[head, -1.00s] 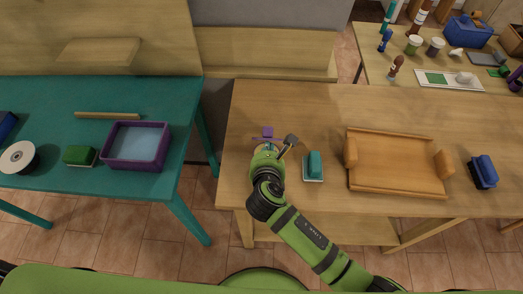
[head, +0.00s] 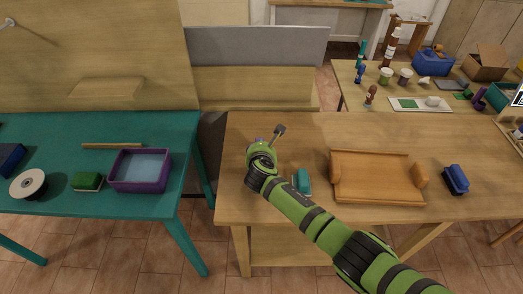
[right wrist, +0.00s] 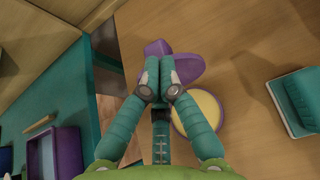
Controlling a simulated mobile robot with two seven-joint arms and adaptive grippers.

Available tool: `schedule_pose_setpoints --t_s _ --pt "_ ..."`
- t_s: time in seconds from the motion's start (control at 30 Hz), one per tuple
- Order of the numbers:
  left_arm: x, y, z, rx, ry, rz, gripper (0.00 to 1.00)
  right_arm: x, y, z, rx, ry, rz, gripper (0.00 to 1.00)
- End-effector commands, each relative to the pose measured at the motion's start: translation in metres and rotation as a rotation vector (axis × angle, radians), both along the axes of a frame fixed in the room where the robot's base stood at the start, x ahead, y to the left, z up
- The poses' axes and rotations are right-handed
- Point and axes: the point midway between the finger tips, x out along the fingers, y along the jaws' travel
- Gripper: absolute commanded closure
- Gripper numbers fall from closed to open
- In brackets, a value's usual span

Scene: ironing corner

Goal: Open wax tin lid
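The wax tin (right wrist: 200,114) shows in the right wrist view as a round purple-rimmed tin with pale yellow wax visible, so its top is uncovered. A purple piece, apparently the lid (right wrist: 187,69), is beside it at my fingertips. My right gripper (right wrist: 160,68) has its teal fingers close together on this purple piece; its lower part is hidden behind them. My left gripper is in no view.
A teal brush (head: 303,181) stands close right of my right gripper, with a wooden tray-like stand (head: 377,178) and a blue brush (head: 456,179) farther right. A teal table (head: 60,135) with a purple basin (head: 168,170) is at left, across a gap.

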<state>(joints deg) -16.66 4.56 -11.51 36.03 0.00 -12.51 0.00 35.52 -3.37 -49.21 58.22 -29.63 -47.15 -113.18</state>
Motion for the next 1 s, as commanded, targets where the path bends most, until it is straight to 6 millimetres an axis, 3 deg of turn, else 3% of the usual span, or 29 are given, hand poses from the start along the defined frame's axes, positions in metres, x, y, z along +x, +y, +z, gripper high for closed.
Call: schedule_pose_setpoints --t_s 0.67,1.0 --pt "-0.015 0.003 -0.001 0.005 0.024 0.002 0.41 0.000 0.000 -0.002 -0.001 0.005 0.000 1.00" --pt "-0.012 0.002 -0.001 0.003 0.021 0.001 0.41 -0.026 0.000 0.014 0.000 0.001 0.002 1.00"
